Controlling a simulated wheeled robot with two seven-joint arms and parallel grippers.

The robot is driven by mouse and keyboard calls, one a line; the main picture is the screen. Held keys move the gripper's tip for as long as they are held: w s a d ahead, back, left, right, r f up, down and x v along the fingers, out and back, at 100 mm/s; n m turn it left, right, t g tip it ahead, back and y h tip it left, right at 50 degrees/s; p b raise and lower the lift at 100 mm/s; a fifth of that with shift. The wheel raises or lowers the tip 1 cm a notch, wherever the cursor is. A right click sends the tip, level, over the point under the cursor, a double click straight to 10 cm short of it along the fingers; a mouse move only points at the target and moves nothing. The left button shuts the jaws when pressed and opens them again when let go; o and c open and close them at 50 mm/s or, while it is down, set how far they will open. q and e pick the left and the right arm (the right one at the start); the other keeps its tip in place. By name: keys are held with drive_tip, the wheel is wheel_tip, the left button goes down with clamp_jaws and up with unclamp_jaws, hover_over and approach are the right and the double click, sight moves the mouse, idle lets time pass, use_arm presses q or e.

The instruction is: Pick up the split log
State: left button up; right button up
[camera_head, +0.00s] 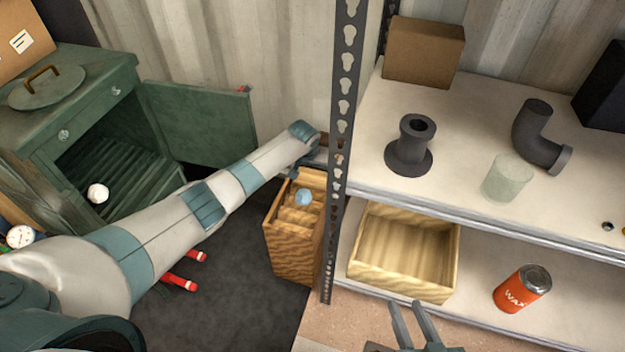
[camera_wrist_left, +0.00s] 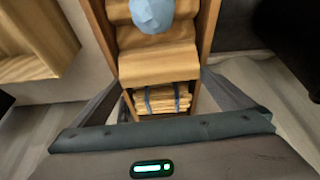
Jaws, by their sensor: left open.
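I cannot single out a split log for sure. In the left wrist view, a stack of light wooden pieces with two dark straps (camera_wrist_left: 160,98) lies between my fingers, inside or just beyond the near end of a tall wooden box (camera_wrist_left: 205,30). The box, with stepped boards and a pale blue faceted lump (camera_wrist_left: 152,12) in it, also shows in the head view (camera_head: 290,248). My left gripper (camera_head: 311,160) is above the box's far end, partly hidden by the shelf post; its fingers are spread and hold nothing visible. My right gripper (camera_head: 414,318) is low in front of the shelf, fingers apart, empty.
The perforated shelf post (camera_head: 340,120) stands close right of my left gripper. The lower shelf holds an open wooden tray (camera_head: 448,262) and an orange wax can (camera_head: 521,290). Pipes and a glass stand above. A green cabinet (camera_head: 110,85) with an open door is left.

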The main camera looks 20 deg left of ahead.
use_arm(q)
drive_tip(key=shift+w+f, duration=0.1)
drive_tip(key=shift+f, duration=0.1)
use_arm(e)
drive_tip(key=shift+w+a+r, duration=0.15)
drive_tip(key=shift+w+r, duration=0.05)
drive_tip(key=shift+r, duration=0.2)
use_arm(q)
drive_tip(key=shift+c, duration=0.3)
drive_tip(key=c, duration=0.8)
drive_tip(key=shift+r, duration=0.15)
drive_tip(key=shift+r+p, duration=0.3)
drive_tip(key=shift+r, duration=0.55)
wheel_tip(320, 180, up, 8)
drive_tip(key=shift+r+p, duration=0.1)
drive_tip(key=shift+p, duration=0.9)
use_arm(e)
drive_tip(key=s+d+f+g+h, duration=0.1)
drive_tip(key=s+d+f+g, duration=0.2)
drive_tip(key=s+f+g, duration=0.1)
drive_tip(key=shift+s+d+f, duration=0.25)
drive_tip(key=shift+s+f, duration=0.3)
drive_tip(key=shift+f, duration=0.4)
